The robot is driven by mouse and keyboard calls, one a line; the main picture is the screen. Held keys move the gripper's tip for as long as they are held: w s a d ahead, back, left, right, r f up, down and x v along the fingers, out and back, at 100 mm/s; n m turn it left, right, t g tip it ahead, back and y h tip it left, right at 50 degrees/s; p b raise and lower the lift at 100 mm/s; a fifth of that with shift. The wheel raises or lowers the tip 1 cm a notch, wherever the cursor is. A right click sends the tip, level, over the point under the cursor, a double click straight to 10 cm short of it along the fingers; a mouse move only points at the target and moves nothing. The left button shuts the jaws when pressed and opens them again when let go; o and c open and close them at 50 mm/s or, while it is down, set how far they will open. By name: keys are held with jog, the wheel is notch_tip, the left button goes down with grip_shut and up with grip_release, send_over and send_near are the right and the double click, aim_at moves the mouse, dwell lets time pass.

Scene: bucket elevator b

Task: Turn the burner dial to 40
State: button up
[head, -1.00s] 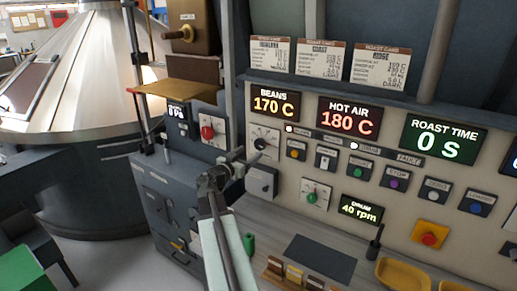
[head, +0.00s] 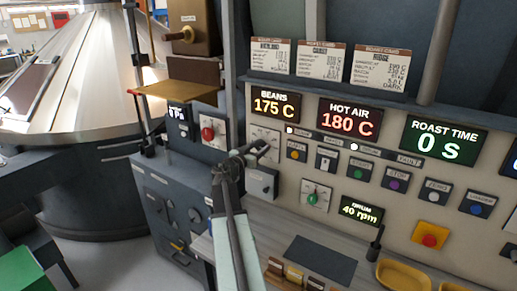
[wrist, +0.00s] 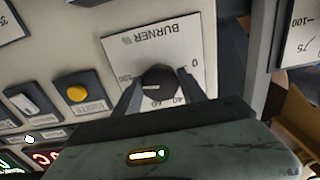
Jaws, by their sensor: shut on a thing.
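The burner dial (wrist: 160,80) is a round black knob on a white plate marked BURNER % (wrist: 160,45). The plate appears upside down in the wrist view, with 0 at right, 40 and 60 below and 100 at left. My gripper (wrist: 162,88) is shut on the knob, one dark finger on each side. In the head view the burner plate (head: 266,132) shows on the panel's left part, and my gripper (head: 258,149) covers the knob.
Displays read BEANS 175 C (head: 275,105), HOT AIR 180 C (head: 350,118) and ROAST TIME 0 S (head: 443,140). Several coloured buttons and a green knob (head: 313,197) lie right of the dial. A red knob (head: 208,133) stands on a unit to the left.

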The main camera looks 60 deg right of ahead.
jog(key=shift+n, duration=0.4)
jog(key=n, duration=0.5)
jog(key=shift+s, duration=0.1)
jog(key=n, duration=0.5)
jog(key=shift+s+a+n, duration=0.1)
jog(key=shift+n, duration=0.3)
jog(key=n, duration=1.2)
jog(key=shift+r, duration=0.1)
jog(key=o, duration=1.4)
jog(key=shift+c, duration=0.2)
